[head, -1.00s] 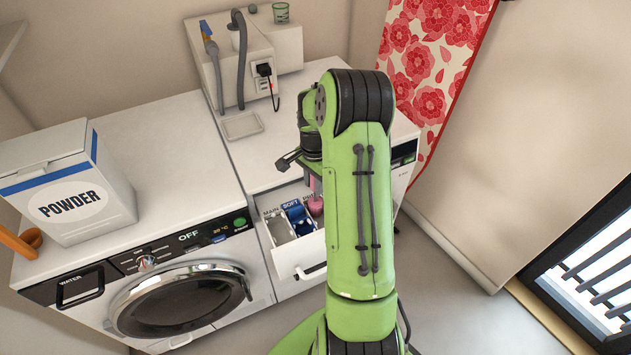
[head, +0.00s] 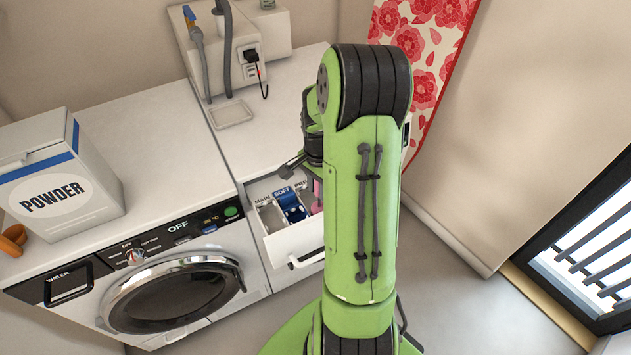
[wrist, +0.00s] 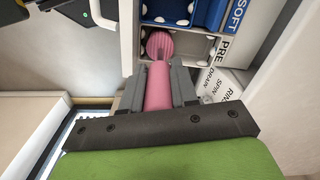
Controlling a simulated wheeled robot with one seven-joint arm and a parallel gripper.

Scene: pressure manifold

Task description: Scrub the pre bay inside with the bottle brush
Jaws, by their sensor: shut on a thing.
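My gripper (wrist: 157,90) is shut on the pink bottle brush (wrist: 158,84), gripping its handle. The brush's round ribbed head (wrist: 160,45) points away from the gripper, at the pre bay (wrist: 196,48) of the open drawer. The head overlaps the bay in the wrist view; I cannot tell how deep it sits or whether it touches the walls. In the head view a sliver of the pink brush (head: 317,188) shows beside my arm, over the right side of the drawer (head: 296,240). My arm hides the gripper and most of the pre bay there.
The blue soft bay (head: 291,206) and the main bay (head: 270,216) lie left of the pre bay. The washing machine (head: 180,295) and a powder box (head: 60,180) stand to the left. A floral cloth (head: 425,50) hangs behind. Floor to the right is clear.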

